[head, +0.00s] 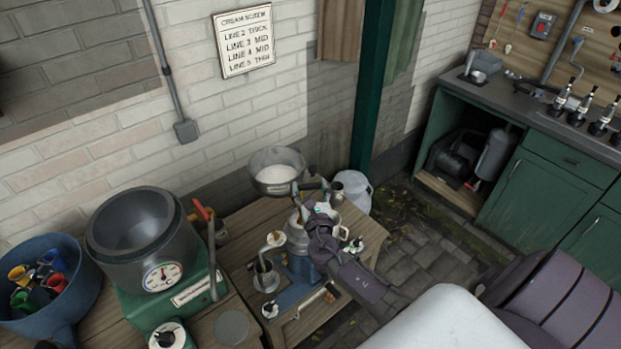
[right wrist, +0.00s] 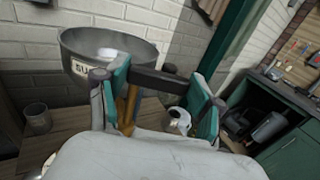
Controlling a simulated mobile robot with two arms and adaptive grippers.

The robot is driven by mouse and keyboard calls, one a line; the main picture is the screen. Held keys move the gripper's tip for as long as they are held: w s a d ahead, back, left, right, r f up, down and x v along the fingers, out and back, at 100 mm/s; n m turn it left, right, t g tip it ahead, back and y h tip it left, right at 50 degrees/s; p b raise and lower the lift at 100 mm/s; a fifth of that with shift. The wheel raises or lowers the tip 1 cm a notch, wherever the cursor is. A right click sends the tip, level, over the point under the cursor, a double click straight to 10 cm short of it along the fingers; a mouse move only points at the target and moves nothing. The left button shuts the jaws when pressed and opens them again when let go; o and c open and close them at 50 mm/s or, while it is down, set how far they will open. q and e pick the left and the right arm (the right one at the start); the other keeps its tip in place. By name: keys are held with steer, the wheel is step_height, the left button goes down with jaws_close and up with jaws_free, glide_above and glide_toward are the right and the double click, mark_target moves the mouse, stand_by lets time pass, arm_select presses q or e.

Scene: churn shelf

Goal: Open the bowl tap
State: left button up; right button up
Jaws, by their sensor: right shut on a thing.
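The supply bowl (head: 275,181), a wide grey metal bowl of white liquid, stands at the back of the wooden bench. It also shows in the right wrist view (right wrist: 84,50). My right gripper (head: 314,194) is just in front and to the right of it. In the right wrist view a dark bar (right wrist: 160,80), apparently the bowl tap's handle, lies across between the teal fingers, which are shut on it. A brass-coloured part (right wrist: 130,105) shows below the bowl, partly behind the left finger. The wrist hides the lower tap in the head view. My left gripper is not in view.
A grey drum with a dial (head: 145,240) on a green base and a blue tub of coloured cups (head: 45,285) stand at left. Metal cups and a blue-based machine crowd the bench below my gripper. A green post (head: 371,90) rises behind; paved floor is free at right.

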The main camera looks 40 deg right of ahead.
steer(key=m+h, duration=0.1)
steer(key=m+g+h, duration=0.1)
steer(key=shift+a+g+h, duration=0.3)
steer(key=shift+h, duration=0.1)
steer(key=m+g+h, duration=0.1)
steer(key=m+g+h+b, duration=0.1)
steer(key=h+b, duration=0.1)
steer(key=shift+s+a+f+m+g, duration=0.15)
steer(key=shift+a+f+m+g, duration=0.1)
steer(key=shift+m+g, duration=0.15)
steer(key=m+g+h+b, duration=0.2)
steer(key=g+b, duration=0.1)
steer(key=g, duration=0.1)
steer(key=a+m+g+h+b, duration=0.1)
steer(key=m+g+h+b, duration=0.1)
steer(key=m+g+b, duration=0.1)
steer(key=shift+a+m+g, duration=0.15)
steer(key=shift+m+g, duration=0.15)
steer(key=shift+g, duration=0.2)
steer(key=shift+a+r+m+g+h+b, duration=0.1)
steer(key=shift+m+g+h+b, duration=0.05)
steer(key=shift+m+g+b, duration=0.45)
steer(key=shift+a+r+m+g+h+b, duration=0.15)
steer(key=shift+m+g+b, duration=0.15)
steer(key=shift+g+b, duration=0.35)
steer(key=shift+d, duration=0.1)
steer(key=o, duration=1.2)
steer(key=shift+c, duration=0.2)
steer(key=shift+r, duration=0.1)
